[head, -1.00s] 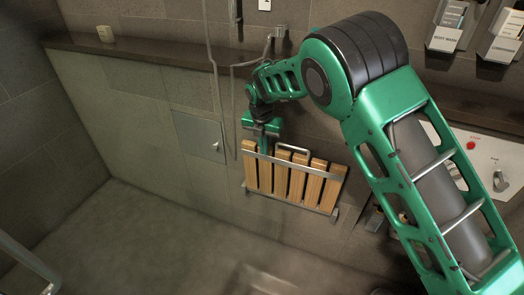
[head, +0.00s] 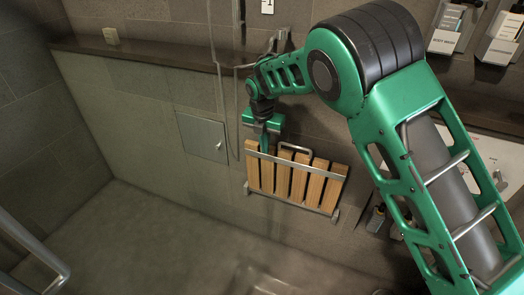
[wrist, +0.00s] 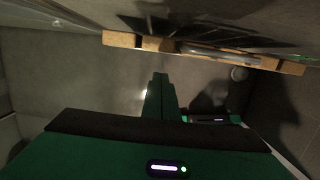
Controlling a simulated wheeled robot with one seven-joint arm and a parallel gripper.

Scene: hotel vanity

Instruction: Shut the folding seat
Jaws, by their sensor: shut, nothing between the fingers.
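The folding seat (head: 284,182) has light wooden slats and metal rails, with a metal handle on its upper edge. It stands raised, close to the wall and nearly upright; I cannot tell if it is fully flat against the wall. In the wrist view its edge (wrist: 280,65) crosses the top of the picture. My gripper (head: 264,147) is shut and empty, pointing down at the seat's upper left. In the wrist view my fingertips (wrist: 160,77) are below the seat's edge, with a gap visible between them. Contact cannot be told from the head view.
A shower hose hangs along the wall left of my arm. A small metal wall panel (head: 202,137) is left of the seat. A dark ledge (head: 150,53) runs above. Dispensers (head: 447,27) hang at upper right. Floor at left is open.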

